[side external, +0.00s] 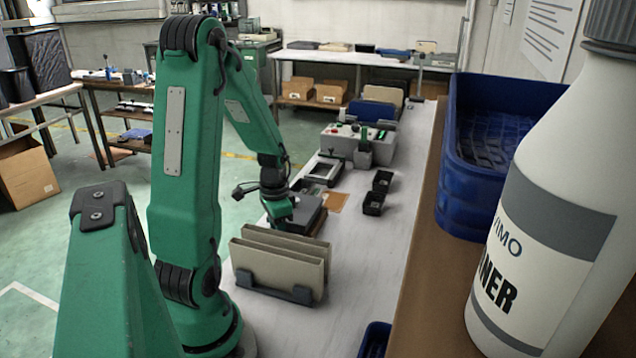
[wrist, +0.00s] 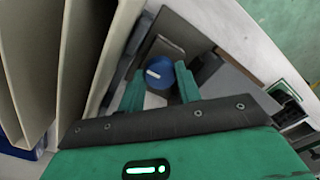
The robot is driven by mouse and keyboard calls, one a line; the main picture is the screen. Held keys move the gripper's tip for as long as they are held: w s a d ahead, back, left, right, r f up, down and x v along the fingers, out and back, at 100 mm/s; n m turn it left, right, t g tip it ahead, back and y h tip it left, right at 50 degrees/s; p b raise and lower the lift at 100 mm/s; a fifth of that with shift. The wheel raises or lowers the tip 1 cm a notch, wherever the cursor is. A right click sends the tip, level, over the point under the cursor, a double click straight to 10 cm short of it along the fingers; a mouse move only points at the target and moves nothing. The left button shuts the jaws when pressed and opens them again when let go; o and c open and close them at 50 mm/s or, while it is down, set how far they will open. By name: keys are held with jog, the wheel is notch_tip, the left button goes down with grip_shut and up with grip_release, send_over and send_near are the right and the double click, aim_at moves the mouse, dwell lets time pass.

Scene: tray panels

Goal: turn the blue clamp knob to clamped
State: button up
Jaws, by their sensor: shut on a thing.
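The blue clamp knob (wrist: 157,73) shows in the wrist view, with a white mark on its face lying roughly across the picture. My gripper (wrist: 160,84) has its two green fingers on either side of the knob and is shut on it. In the side external view my gripper (side external: 280,212) is low at the bench, beside a dark grey block (side external: 308,212) and behind the beige panels. The knob cannot be made out in that view.
Upright beige panels (side external: 280,262) in a dark rack stand close beside my gripper; they also fill the left of the wrist view (wrist: 85,50). Farther along are a grey control box (side external: 375,148) and small black bins (side external: 374,203).

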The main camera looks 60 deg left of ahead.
dwell(0.4)
jog(key=o, duration=0.7)
jog(key=shift+r, duration=0.15)
jog(key=shift+r, duration=3.8)
jog(key=shift+w+d+r, duration=0.3)
jog(key=shift+d+r, duration=0.05)
jog(key=shift+d, duration=0.05)
jog(key=d+r+t, duration=0.2)
jog(key=d+r, duration=0.4)
jog(key=d, duration=0.5)
jog(key=d+r+t, duration=0.3)
jog(key=d+r, duration=0.2)
jog(key=d, duration=0.6)
jog(key=shift+s+r+t, duration=0.15)
jog(key=shift+r+t, duration=0.15)
jog(key=shift+r, duration=0.1)
